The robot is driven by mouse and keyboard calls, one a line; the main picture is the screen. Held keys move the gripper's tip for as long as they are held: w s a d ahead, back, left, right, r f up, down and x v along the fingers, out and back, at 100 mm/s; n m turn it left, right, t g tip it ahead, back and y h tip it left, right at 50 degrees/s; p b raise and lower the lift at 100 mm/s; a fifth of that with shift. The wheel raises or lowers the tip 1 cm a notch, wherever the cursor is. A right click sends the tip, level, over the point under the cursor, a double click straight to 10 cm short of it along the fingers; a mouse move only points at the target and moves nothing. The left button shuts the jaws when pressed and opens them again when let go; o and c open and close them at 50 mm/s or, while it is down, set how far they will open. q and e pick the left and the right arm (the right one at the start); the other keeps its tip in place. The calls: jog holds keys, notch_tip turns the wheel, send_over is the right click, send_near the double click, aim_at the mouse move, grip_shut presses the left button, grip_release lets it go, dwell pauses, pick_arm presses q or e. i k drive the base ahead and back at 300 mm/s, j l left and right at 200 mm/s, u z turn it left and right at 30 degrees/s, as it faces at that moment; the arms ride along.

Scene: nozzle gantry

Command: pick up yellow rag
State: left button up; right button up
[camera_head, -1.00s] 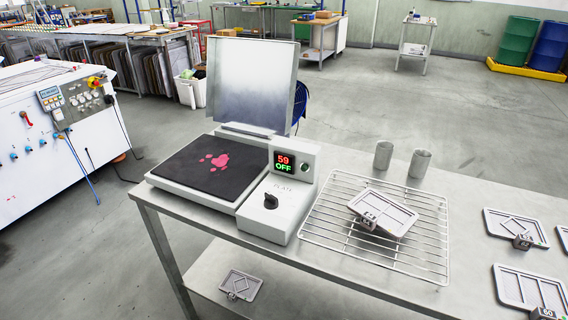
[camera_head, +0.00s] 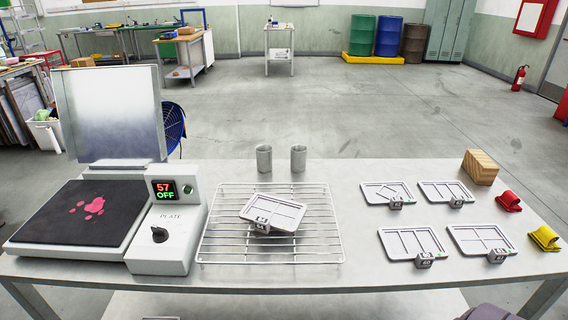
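The yellow rag (camera_head: 544,238) lies folded on the metal table (camera_head: 330,280) at its right end, close to the right edge. A red rag (camera_head: 508,201) lies a little behind it and to the left. Neither of my grippers shows in the head view. A dark grey rounded shape at the bottom edge, right of the middle, is cut off, and I cannot tell what it is.
Several grey trays (camera_head: 411,244) lie left of the rags, and a wooden block (camera_head: 481,167) stands behind them. A wire rack (camera_head: 219,222) holds one tilted tray (camera_head: 273,213). Two metal cups (camera_head: 264,158) stand behind the rack. A hot plate machine (camera_head: 166,249) fills the left end.

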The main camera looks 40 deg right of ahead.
aim_at(544, 236)
jog(key=z, duration=2.85)
